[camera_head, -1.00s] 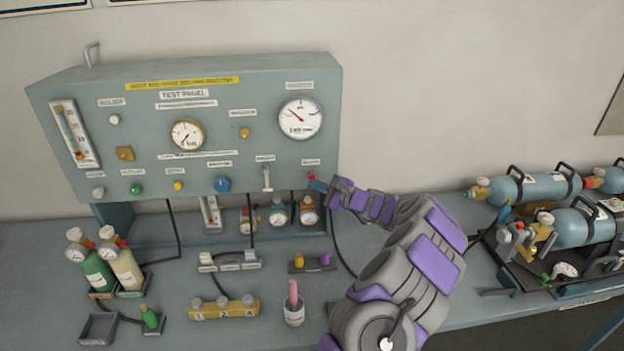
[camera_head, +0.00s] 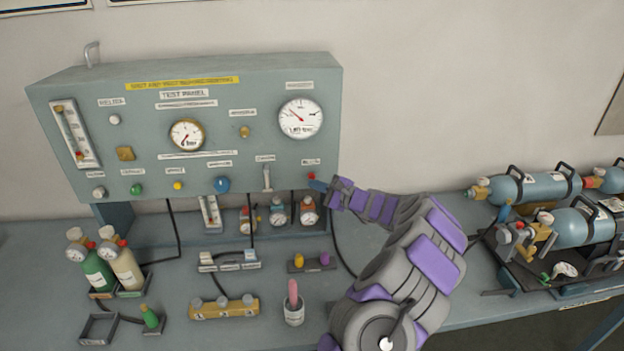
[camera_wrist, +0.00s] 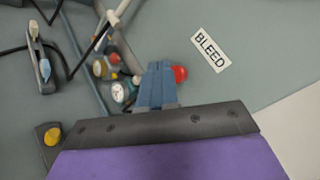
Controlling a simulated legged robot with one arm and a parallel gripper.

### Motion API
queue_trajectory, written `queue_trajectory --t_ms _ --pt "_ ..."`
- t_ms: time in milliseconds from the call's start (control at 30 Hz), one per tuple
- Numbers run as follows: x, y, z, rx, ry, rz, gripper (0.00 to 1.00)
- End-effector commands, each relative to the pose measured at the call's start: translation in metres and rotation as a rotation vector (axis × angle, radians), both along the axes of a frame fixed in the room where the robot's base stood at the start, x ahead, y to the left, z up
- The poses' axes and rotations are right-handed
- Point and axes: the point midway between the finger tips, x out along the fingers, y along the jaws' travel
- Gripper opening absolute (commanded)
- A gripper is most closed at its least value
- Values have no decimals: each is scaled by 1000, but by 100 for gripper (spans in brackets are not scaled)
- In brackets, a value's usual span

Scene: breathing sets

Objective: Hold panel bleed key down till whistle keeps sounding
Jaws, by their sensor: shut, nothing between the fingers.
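The test panel (camera_head: 225,120) is a grey-green box standing on the bench. Its red bleed key (camera_head: 311,176) is at the lower right of the panel face, under a small label. In the wrist view the red key (camera_wrist: 180,74) shows beside the BLEED label (camera_wrist: 210,48). My gripper (camera_head: 316,185) is shut and empty, with its blue fingertips at the key. In the wrist view the closed fingers (camera_wrist: 157,82) partly overlap the key's edge. I cannot tell whether they touch it or press it in. No whistle can be made out.
Two small cylinders (camera_head: 97,270) stand on the bench at the left. A cup with a pink item (camera_head: 294,310) is near the front, left of my arm. Blue cylinders (camera_head: 522,188) lie on the right.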

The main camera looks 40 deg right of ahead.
Motion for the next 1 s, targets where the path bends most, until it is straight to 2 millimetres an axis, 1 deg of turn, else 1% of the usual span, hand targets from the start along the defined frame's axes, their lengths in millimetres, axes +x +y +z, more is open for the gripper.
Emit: queue_trajectory --t_ms 467,800,1000 --pt "0 0 0 0 0 0 0" --pt "6 -3 2 -1 0 1 0" --pt "6 -3 2 0 0 0 0"
